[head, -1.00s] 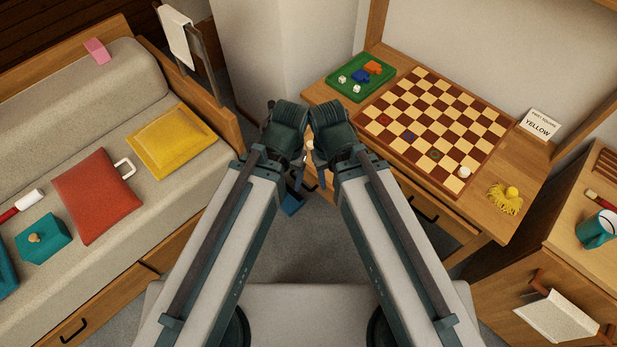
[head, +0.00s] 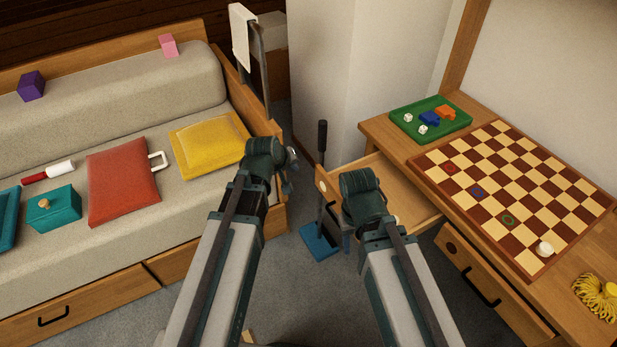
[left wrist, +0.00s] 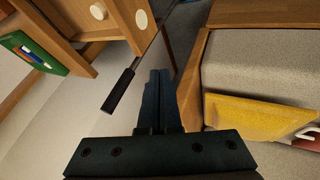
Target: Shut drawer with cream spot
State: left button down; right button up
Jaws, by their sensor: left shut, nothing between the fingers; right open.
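A wooden drawer (head: 397,192) stands pulled out from the left end of the desk. A cream spot (head: 322,187) shows on its front panel; the right arm hides part of that front. My right gripper (head: 340,225) is open, close to the drawer front; contact is unclear.
A second drawer (head: 480,285) with a dark spot and black handle sits shut under the desk. A blue dustpan (head: 320,243) stands on the floor below the grippers. The sofa (head: 75,250) bounds the left. A checkerboard (head: 510,195) and green tray (head: 430,118) lie on the desk.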

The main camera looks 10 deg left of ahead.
pick_arm(q)
jog(key=w+d+f+b, duration=0.4)
jog(key=w+f+b, duration=0.4)
jog(key=shift+w+d, duration=0.15)
jog(key=shift+w, duration=0.15)
pick_arm(e)
notch_tip(320, 180, down, 8)
jog(key=shift+f, duration=0.15)
pick_arm(q)
jog(key=shift+f, duration=0.1)
jog(key=w+d, duration=1.2)
jog(key=d, duration=0.5)
jog(key=shift+w+d, duration=0.3)
jog(key=shift+w, duration=0.05)
pick_arm(e)
jog(key=shift+w+d, duration=0.5)
jog(key=shift+d, duration=0.2)
